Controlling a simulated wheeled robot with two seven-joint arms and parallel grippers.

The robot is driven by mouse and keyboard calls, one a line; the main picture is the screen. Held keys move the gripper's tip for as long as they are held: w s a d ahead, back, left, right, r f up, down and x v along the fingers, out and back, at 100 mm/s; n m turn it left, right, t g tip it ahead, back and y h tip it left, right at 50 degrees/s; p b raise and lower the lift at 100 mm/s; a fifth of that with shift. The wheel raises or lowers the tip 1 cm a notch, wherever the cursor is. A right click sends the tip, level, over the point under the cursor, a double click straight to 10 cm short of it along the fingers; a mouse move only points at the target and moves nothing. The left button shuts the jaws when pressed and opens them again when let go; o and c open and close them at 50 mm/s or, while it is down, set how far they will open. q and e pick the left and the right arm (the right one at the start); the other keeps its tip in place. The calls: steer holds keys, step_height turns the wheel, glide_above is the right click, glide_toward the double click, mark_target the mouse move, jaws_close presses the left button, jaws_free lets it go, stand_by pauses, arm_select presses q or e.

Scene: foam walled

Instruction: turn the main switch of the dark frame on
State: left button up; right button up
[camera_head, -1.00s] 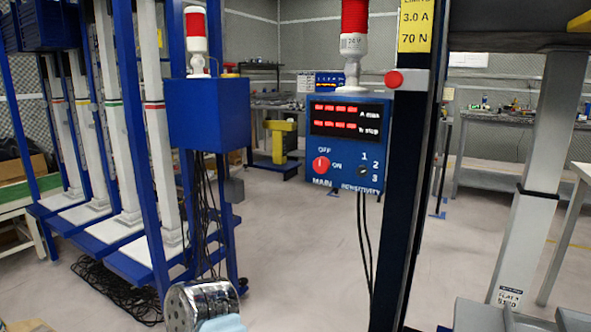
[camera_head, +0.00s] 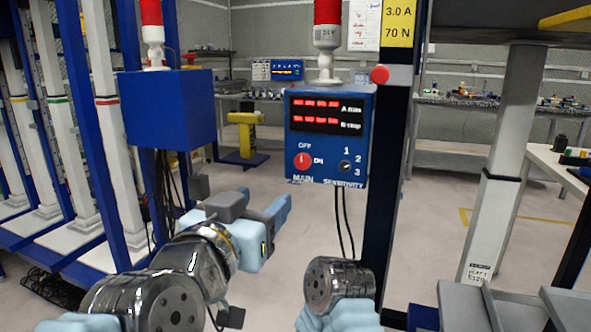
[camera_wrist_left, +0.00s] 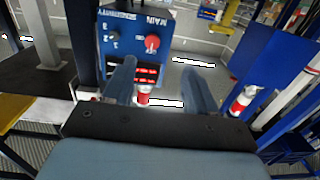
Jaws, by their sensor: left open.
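The blue control box (camera_head: 328,135) is mounted beside the dark frame's upright (camera_head: 392,150). Its red MAIN knob (camera_head: 303,161) sits low on the left of its face, with OFF printed above it and ON to its right; the knob's pointer is too small to read surely. My left gripper (camera_head: 266,200) is open and empty, below and left of the box, apart from it. In the left wrist view the box appears upside down, with the red knob (camera_wrist_left: 152,43) beyond and between the open fingers (camera_wrist_left: 158,67). My right gripper is out of view.
The SENSITIVITY selector (camera_head: 345,166) is right of the knob. Red display rows (camera_head: 328,115) are lit above. A red button (camera_head: 380,75) is on the upright, and a red-and-white lamp (camera_head: 326,38) tops the box. Another blue box (camera_head: 167,108) stands left. Black cables (camera_head: 343,215) hang below.

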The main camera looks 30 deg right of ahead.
mark_target(301, 164)
arm_select(q)
steer(key=x, duration=0.4)
steer(key=r+x, duration=0.1)
steer(key=x, duration=0.4)
steer(key=s+d+x, duration=0.1)
steer(key=x, duration=0.3)
steer(key=shift+w+d+r, duration=0.1)
steer(key=shift+w+r, duration=0.05)
steer(key=shift+r, duration=0.1)
steer(key=c, duration=1.1)
